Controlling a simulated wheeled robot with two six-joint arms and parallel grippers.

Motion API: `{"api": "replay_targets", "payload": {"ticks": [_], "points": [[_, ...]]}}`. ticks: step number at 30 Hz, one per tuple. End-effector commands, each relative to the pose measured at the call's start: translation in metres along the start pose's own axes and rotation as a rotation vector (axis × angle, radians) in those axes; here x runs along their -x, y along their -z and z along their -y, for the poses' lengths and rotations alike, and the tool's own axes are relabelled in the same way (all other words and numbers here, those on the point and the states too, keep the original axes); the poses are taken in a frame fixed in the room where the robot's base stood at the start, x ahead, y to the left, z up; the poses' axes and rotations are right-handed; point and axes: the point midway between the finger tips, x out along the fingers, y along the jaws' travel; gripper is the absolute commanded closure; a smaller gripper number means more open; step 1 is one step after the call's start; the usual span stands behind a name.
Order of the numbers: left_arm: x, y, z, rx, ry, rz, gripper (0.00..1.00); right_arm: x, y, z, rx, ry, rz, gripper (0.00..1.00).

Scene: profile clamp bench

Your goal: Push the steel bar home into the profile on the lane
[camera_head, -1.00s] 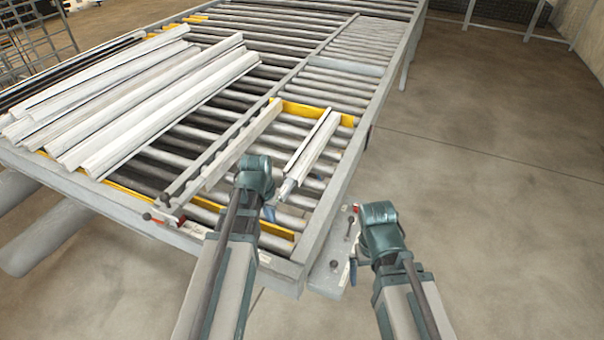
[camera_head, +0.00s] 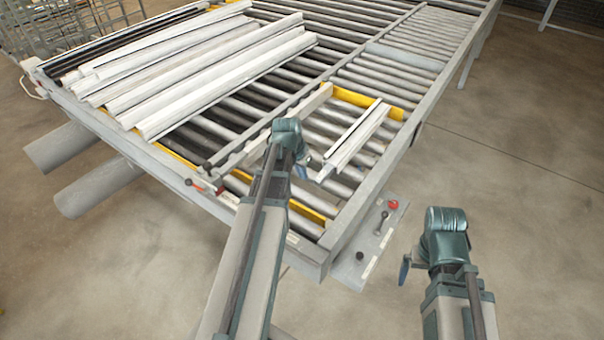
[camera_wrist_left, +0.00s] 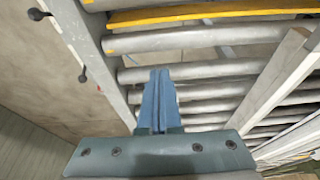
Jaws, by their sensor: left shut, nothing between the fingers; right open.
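The pale profile (camera_head: 362,132) lies lengthwise on the roller lane, right of a long rail. A short grey end, probably the steel bar (camera_head: 325,174), shows at its near end; how far it sits inside I cannot tell. My left gripper (camera_head: 302,171) is shut and empty, over the rollers just left of that near end; contact is not clear. My right gripper (camera_head: 405,269) is open and empty, off the table's right side above the floor.
The long rail (camera_head: 275,132) runs left of the lane; it also shows in the left wrist view (camera_wrist_left: 275,85). A yellow stop (camera_head: 368,102) crosses beyond the profile. Several profiles (camera_head: 200,75) lie at left. A plate with levers (camera_head: 372,247) and a red knob juts out at right.

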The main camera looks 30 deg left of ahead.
Motion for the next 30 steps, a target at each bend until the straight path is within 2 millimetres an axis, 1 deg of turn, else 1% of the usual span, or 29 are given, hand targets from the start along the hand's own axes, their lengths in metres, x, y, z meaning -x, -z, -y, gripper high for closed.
{"api": "replay_targets", "payload": {"ticks": [1, 9, 12, 16, 30], "points": [[-0.013, -0.001, 0.000, 0.000, 0.000, 0.000, 1.00, -0.012, 0.001, 0.001, -0.001, 0.000, 0.000, 0.00], [-0.050, -0.001, 0.000, 0.001, 0.000, 0.000, 1.00, -0.047, 0.003, 0.004, -0.004, 0.000, -0.002, 0.00], [-0.059, -0.001, 0.000, 0.001, 0.000, 0.000, 1.00, -0.056, 0.004, 0.005, -0.004, 0.000, -0.002, 0.00], [-0.064, -0.001, 0.000, 0.001, 0.000, 0.000, 1.00, -0.061, 0.004, 0.005, -0.003, 0.000, -0.002, 0.00], [-0.063, 0.000, 0.000, 0.000, 0.000, 0.000, 1.00, -0.060, 0.004, 0.005, -0.003, 0.000, -0.002, 0.00]]}}
